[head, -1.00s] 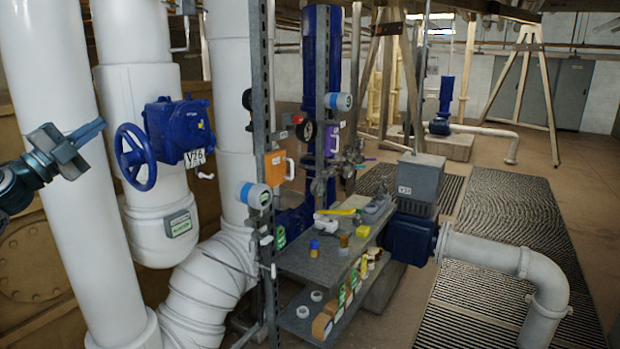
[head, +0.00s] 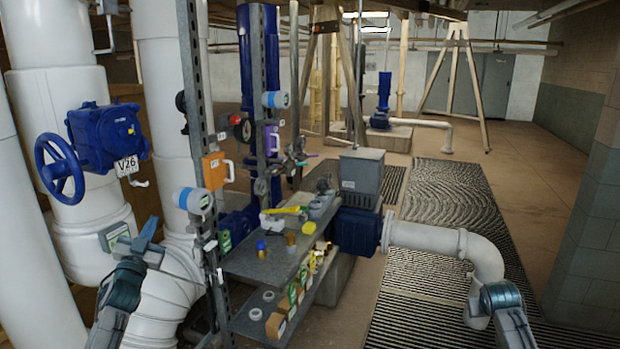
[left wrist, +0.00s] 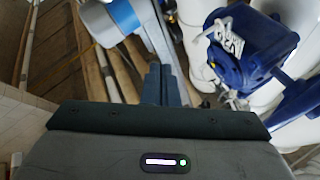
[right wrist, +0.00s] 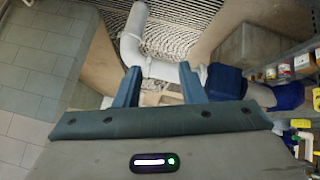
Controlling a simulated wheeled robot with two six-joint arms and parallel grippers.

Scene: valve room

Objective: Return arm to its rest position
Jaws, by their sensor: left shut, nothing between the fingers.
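My left arm comes up from the lower left in the head view. Its gripper (head: 149,232) is raised in front of the white pipes, left of the shelf rack. In the left wrist view its two fingers (left wrist: 161,84) lie together, with nothing between them. My right arm shows at the lower right of the head view, in front of the bent white pipe; its fingertips cannot be made out there. In the right wrist view the right gripper's fingers (right wrist: 158,86) stand wide apart and empty.
A metal rack with a grey shelf (head: 262,264) of small items stands right of my left gripper. A blue valve actuator (head: 104,137) with a handwheel (head: 58,168) is at the left. A bent white pipe (head: 482,258) is at the right.

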